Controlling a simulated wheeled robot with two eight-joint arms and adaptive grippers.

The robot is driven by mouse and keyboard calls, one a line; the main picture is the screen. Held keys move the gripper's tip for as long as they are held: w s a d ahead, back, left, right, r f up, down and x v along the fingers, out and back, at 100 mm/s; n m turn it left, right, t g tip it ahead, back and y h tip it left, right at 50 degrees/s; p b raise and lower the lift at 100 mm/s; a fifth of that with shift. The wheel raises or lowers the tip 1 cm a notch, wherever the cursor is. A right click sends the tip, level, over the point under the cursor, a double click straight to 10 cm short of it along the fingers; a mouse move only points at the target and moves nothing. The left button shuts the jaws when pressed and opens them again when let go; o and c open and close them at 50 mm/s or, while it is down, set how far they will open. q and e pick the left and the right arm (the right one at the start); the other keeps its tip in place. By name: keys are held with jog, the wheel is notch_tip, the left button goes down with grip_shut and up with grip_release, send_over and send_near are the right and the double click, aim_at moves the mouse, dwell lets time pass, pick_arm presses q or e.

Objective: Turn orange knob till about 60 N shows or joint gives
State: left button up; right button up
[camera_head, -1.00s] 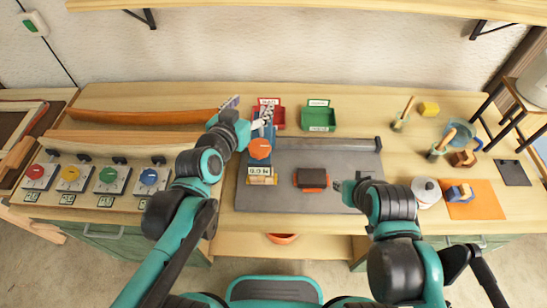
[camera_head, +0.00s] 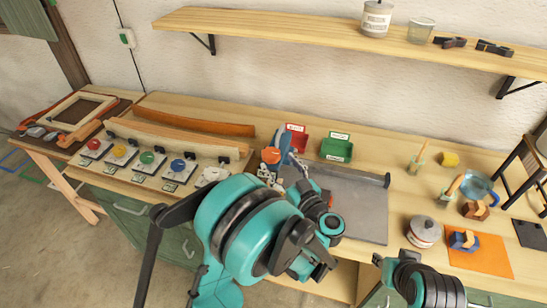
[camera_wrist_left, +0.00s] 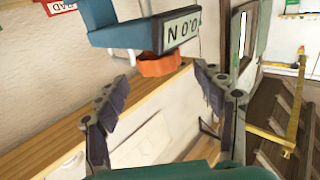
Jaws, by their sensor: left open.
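The orange knob (camera_head: 271,155) sits on a blue device (camera_head: 285,145) near the grey plate's left end. In the left wrist view the orange knob (camera_wrist_left: 160,64) shows under the blue body, beside a display (camera_wrist_left: 183,32) that appears upside down and reads 0.0 N. My left gripper (camera_wrist_left: 160,78) is open, its two fingers spread on either side of the knob in that view, with no contact visible.
Red (camera_head: 296,139) and green (camera_head: 337,147) bins stand behind the grey plate (camera_head: 355,205). Several coloured knobs on panels lie at left, before two curved laths (camera_head: 195,121). A lidded pot (camera_head: 423,232) and an orange mat (camera_head: 482,256) are at right.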

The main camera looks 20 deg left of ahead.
aim_at(275, 159)
pick_arm(q)
jog(key=x, duration=0.5)
jog(key=shift+w+a+b, duration=0.25)
jog(key=shift+b, duration=0.15)
jog(key=c, duration=1.2)
